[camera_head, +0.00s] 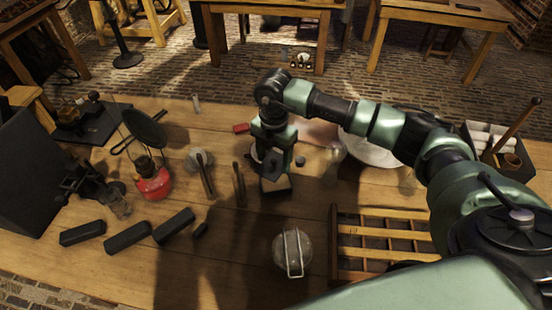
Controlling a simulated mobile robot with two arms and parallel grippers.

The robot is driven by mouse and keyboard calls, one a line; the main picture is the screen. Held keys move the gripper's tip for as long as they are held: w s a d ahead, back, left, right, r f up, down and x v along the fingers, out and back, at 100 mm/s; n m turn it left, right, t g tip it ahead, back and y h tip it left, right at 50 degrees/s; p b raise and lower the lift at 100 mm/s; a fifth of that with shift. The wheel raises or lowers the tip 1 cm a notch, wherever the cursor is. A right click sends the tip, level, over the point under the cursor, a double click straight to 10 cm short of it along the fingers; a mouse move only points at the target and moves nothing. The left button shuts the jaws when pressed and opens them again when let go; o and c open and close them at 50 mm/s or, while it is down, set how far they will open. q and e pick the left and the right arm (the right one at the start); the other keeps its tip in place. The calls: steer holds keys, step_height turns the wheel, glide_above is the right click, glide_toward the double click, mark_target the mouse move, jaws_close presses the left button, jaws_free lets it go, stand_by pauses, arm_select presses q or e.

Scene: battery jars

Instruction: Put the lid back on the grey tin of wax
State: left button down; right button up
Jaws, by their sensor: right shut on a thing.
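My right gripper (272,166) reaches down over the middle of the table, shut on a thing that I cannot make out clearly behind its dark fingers. A small block with a pale top (275,185) shows just below the fingers. A pale round rim shows partly behind the gripper, mostly hidden. A small grey round dish or tin (199,157) stands to the left with a rod-like tool by it. I cannot tell for sure which of these is the wax tin or its lid. My left gripper is not in view.
A round glass jar with a wire handle (293,253) stands at the front, beside a wooden rack (385,232). A red burner (152,182) stands left, with dark blocks (127,237) before it. A large pale dish (371,150) lies right, partly behind my arm.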

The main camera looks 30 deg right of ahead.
mark_target(276, 165)
steer(key=m, duration=0.1)
steer(key=f+m, duration=0.1)
steer(key=shift+d+f+m, duration=0.25)
steer(key=shift+d+m, duration=0.1)
steer(key=shift+m, duration=0.05)
step_height(276, 165, down, 4)
steer(key=b, duration=0.3)
steer(key=shift+f, duration=0.2)
steer(key=shift+w+f+b, duration=0.1)
steer(key=shift+f+b, duration=0.7)
steer(key=shift+f, duration=0.1)
steer(key=shift+f, duration=0.15)
stand_by(0.6)
stand_by(0.8)
steer(key=o, duration=1.7)
